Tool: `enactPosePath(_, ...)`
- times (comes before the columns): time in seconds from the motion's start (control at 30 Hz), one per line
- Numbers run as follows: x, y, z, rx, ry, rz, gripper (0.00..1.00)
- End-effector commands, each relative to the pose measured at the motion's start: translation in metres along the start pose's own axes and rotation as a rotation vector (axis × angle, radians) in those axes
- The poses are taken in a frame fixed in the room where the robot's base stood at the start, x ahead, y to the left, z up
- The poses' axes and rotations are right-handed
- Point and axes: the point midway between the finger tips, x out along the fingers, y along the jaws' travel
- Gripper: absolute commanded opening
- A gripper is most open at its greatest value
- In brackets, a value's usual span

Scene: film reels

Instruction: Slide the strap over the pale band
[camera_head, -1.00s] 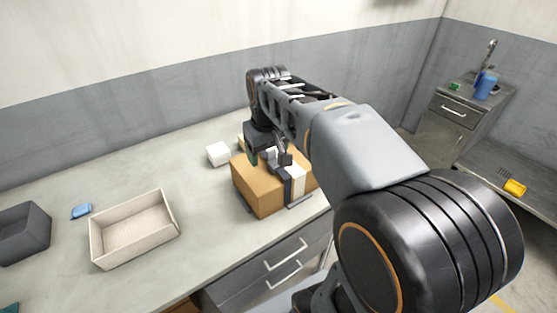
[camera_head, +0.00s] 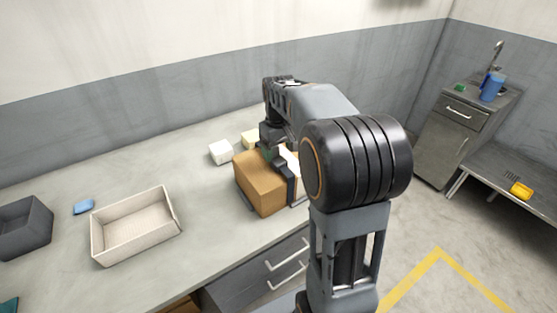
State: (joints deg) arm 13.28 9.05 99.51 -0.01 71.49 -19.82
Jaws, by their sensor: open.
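A brown box (camera_head: 260,182) sits near the front edge of the worktop. A dark strap (camera_head: 289,181) goes around it toward its right part, over the top and down the front face. A pale band (camera_head: 296,190) shows as a narrow strip just right of the strap; my arm hides the rest of it and the box's right end. My gripper (camera_head: 273,155) is open at the top of the box, close to the strap. Its fingertips are partly hidden, so I cannot tell whether they touch the strap.
A white block (camera_head: 221,152) and a cream block (camera_head: 250,140) stand behind the box. A beige open tray (camera_head: 178,218), a blue item (camera_head: 83,207) and a dark grey bin (camera_head: 25,228) are to the left. Drawers (camera_head: 270,263) are below the front edge.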

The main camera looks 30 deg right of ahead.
Motion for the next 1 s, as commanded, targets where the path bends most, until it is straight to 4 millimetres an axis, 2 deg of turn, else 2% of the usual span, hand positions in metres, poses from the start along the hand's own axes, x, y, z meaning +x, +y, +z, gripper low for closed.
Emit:
enactPosePath(0.1, 0.017, 0.0, 0.001, 0.0, -0.002, -0.001, 0.72)
enactPosePath(0.3, 0.034, 0.0, 0.0, 0.0, 0.0, 0.0, 0.72)
enactPosePath(0.7, 0.039, 0.0, 0.0, 0.0, 0.0, 0.0, 0.72)
enactPosePath(0.77, 0.039, 0.0, 0.0, 0.0, 0.001, 0.0, 0.69)
enactPosePath(1.0, 0.039, 0.0, 0.0, 0.0, 0.001, 0.0, 0.46)
